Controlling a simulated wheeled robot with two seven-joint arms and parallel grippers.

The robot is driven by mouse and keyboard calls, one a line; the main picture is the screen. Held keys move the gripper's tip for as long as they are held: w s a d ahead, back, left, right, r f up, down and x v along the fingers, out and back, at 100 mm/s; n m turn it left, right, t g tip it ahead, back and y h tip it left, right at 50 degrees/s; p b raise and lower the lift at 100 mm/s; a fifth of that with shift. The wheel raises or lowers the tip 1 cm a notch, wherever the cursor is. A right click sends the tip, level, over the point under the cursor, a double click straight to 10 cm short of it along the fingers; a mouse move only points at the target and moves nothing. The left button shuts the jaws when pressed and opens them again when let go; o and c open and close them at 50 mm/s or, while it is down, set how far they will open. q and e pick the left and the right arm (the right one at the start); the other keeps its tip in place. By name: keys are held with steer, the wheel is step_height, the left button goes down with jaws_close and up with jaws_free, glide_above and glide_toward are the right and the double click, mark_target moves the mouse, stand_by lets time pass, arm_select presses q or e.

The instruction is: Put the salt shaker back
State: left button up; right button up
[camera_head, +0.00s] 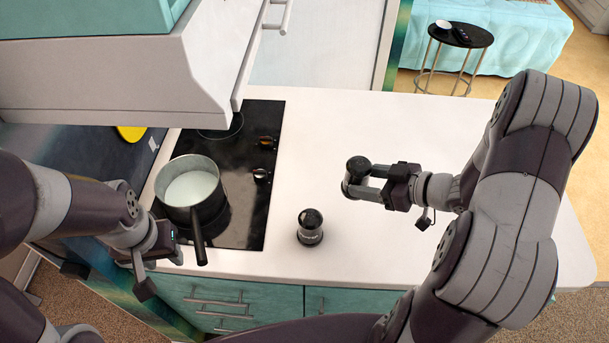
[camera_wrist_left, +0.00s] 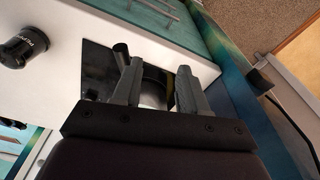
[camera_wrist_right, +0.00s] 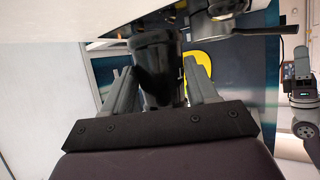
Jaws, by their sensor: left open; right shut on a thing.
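My right gripper (camera_head: 368,182) is shut on a dark-topped shaker (camera_head: 356,170) over the right part of the white counter. The held shaker shows between the fingers in the right wrist view (camera_wrist_right: 155,72); no label on it can be read, and whether its base touches the counter is unclear. A second dark shaker (camera_head: 310,228) stands upright near the counter's front edge, right of the stove. In the left wrist view its label reads as pepper (camera_wrist_left: 25,48). My left gripper (camera_wrist_left: 158,88) is open and empty, beside the stove's front-left corner.
A saucepan (camera_head: 190,182) with white contents stands on the black stove (camera_head: 262,125), its handle pointing to the front. A grey hood (camera_head: 150,75) overhangs the back left. The white counter (camera_head: 330,125) is clear behind and around the shakers. A round stool (camera_head: 475,38) stands beyond it.

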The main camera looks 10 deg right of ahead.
steer(key=shift+w+a+f, duration=0.15)
steer(key=shift+a+f, duration=0.05)
steer(key=shift+a, duration=0.1)
steer(key=x, duration=0.8)
steer(key=s+p+x, duration=0.1)
steer(key=x, duration=0.3)
steer(key=shift+a+f, duration=0.25)
steer(key=shift+f, duration=0.05)
steer(key=shift+a+f, duration=0.15)
steer(key=shift+f, duration=0.1)
step_height(320, 180, down, 3)
steer(key=shift+s+r+p, duration=0.1)
steer(key=shift+s+p, duration=0.05)
steer(key=shift+p, duration=0.15)
steer(key=shift+f, duration=0.4)
steer(key=shift+w+f, duration=0.1)
steer(key=shift+w, duration=0.1)
